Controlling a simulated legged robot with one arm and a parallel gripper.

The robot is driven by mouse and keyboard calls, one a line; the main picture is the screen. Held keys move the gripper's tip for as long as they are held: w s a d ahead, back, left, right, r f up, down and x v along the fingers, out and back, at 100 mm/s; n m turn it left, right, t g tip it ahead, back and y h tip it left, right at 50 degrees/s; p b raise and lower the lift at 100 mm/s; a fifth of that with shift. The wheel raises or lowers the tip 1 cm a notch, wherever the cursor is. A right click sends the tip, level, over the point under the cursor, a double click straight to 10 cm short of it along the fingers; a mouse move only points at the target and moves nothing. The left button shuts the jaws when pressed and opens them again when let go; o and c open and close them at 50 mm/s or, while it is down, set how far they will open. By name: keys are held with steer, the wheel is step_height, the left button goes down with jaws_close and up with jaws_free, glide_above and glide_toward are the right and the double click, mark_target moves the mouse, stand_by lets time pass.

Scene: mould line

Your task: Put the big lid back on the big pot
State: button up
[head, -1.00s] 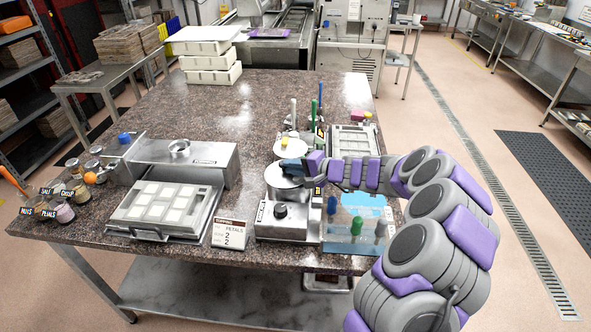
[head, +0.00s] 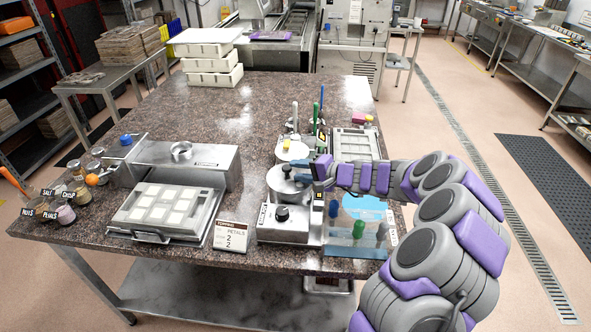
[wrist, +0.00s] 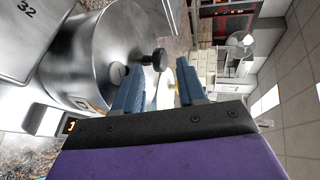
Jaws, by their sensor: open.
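The big pot (head: 276,202) is a steel cylinder on the heating unit at the near right of the table. The big lid (head: 277,180), a round metal disc with a black knob (head: 286,170), lies over its top and looks level; I cannot tell whether its rim is fully seated. The lid (wrist: 125,35) and knob (wrist: 152,60) also show close up in the wrist view. My gripper (head: 311,170) is just right of the knob. Its blue fingers (wrist: 160,88) are open, with nothing held between them; the knob is beside them, apart.
A smaller pot with a pale lid and yellow knob (head: 286,144) stands right behind. Upright coloured-handled tools (head: 315,112) and a moulding tray (head: 356,142) are behind my arm. A steel box (head: 205,163) is at left.

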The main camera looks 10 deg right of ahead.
steer(key=p+v, duration=0.2)
steer(key=v, duration=0.8)
steer(key=s+a+r+n+g, duration=0.3)
steer(key=s+a+n+g, duration=0.1)
steer(key=s+a, duration=0.6)
steer(key=s+a+r+n+g, duration=0.4)
steer(key=s+a+g, duration=0.1)
steer(key=s+a, duration=0.5)
steer(key=s+d+f+g+h, duration=0.1)
steer(key=s+d+h, duration=0.2)
steer(key=s, duration=0.5)
steer(key=s+d+f+h, duration=0.1)
steer(key=s+d+h, duration=0.2)
steer(key=s, duration=0.5)
steer(key=s+d+f+n+g+h, duration=0.1)
steer(key=s+d+h, duration=0.3)
steer(key=s, duration=0.4)
steer(key=shift+d+f+g, duration=0.25)
steer(key=shift+f+g, duration=0.05)
steer(key=shift+f, duration=0.05)
